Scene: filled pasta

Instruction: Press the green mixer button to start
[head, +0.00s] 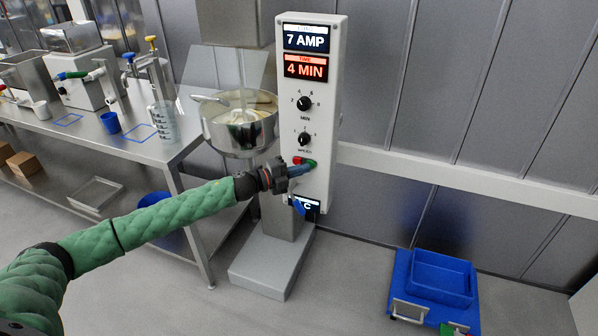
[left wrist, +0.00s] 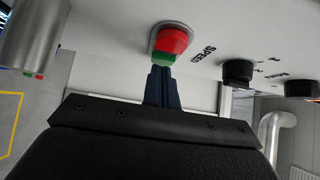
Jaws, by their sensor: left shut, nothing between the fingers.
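The mixer's white control panel (head: 312,118) stands upright, with a red and green button pair low on its face. The green button (left wrist: 163,57) shows just below the red button (left wrist: 172,38) in the left wrist view. The green button also shows in the head view (head: 310,163). My left gripper (head: 310,168) is shut and empty, its dark blue fingertips at the green button in both views. They look to be touching it or very near it; I cannot tell which. The fingers partly cover the green button. My right gripper is not in view.
The steel mixer bowl (head: 240,128) holds pale dough beside the panel, above my left wrist. Two black dials (head: 304,103) sit above the buttons. A steel table (head: 95,135) with containers is at left.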

